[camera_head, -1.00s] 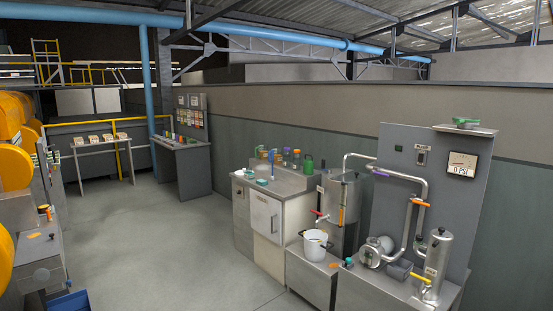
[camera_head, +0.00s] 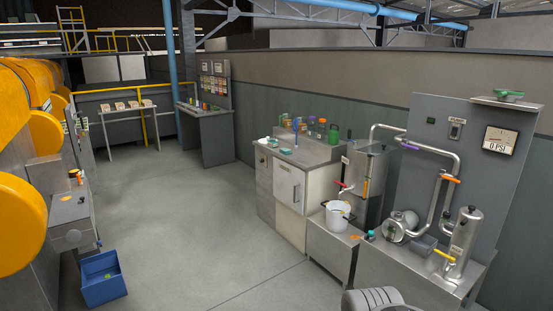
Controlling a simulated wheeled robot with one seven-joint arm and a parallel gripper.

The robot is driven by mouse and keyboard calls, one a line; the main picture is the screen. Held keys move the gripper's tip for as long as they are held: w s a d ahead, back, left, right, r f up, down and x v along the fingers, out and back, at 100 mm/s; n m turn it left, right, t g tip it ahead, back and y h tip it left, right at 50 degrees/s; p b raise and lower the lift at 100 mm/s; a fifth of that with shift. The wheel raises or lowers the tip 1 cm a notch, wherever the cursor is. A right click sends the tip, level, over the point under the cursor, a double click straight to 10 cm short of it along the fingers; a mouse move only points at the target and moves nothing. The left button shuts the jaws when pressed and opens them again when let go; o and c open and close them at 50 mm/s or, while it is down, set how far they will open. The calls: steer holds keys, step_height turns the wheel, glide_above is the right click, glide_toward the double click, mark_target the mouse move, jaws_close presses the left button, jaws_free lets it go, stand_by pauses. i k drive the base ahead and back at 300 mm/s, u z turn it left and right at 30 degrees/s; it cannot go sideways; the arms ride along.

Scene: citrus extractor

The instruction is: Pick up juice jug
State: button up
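No vessel is clearly marked as the juice jug. A white bucket-like vessel (camera_head: 338,216) stands upright on the low metal bench, below the red-handled tap (camera_head: 344,186) of the steel tank (camera_head: 371,172); it may be the jug. A small yellow detail shows at its rim, and its contents cannot be made out. My gripper is not in view. A grey ribbed, rounded part at the bottom edge looks like part of my arm, well in front of the bench and apart from the vessel.
A steel pump and pipe rig (camera_head: 402,228) stands right of the vessel. A white cabinet with sink (camera_head: 289,190) and several bottles is behind left. A blue bin (camera_head: 104,282) sits on the floor beside the yellow machines (camera_head: 22,215) at left. The middle floor is clear.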

mark_target(302, 120)
steer(key=u, duration=0.15)
steer(key=i, duration=2.3)
steer(key=u, duration=0.1)
steer(key=i, duration=3.75)
steer(key=z, duration=0.1)
